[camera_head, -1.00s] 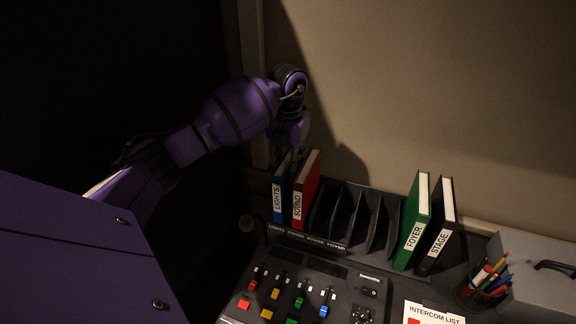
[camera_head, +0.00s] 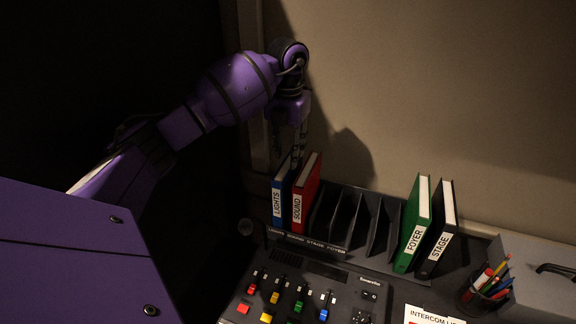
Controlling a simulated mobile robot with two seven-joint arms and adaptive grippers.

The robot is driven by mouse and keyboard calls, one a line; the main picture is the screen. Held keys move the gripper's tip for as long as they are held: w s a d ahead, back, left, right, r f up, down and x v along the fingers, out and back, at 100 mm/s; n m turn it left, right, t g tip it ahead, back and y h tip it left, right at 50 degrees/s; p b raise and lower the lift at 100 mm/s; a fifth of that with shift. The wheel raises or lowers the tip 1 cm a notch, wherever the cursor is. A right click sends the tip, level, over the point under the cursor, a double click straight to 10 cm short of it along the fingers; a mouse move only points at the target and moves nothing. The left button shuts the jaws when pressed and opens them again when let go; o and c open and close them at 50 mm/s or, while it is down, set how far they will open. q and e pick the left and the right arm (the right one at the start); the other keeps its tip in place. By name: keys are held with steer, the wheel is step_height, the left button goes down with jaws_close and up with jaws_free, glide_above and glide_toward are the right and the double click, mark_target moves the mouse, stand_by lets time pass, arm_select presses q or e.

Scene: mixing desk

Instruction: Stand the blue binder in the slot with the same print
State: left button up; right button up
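The blue binder (camera_head: 281,192), printed LIGHTS, stands upright at the left end of the row, close beside the red SOUND binder (camera_head: 305,195). Its foot is just behind the left end of the label strip (camera_head: 308,242), which reads LIGHTS, SOUND, STAGE, FOYER; how its foot is seated is hidden. The rack (camera_head: 352,215) shows several empty slots between dark dividers to the right. My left gripper (camera_head: 286,152) points down over the top of the blue binder, its fingers apart; whether the tips touch it is unclear. My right gripper is out of view.
The mixing desk (camera_head: 340,285) with coloured sliders is in front. A pen cup (camera_head: 485,292) and grey case (camera_head: 545,280) are at right. The wall (camera_head: 430,90) rises behind.

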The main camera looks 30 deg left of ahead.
arm_select(q)
step_height(320, 180, up, 6)
steer(key=shift+f, duration=0.1)
stand_by(0.4)
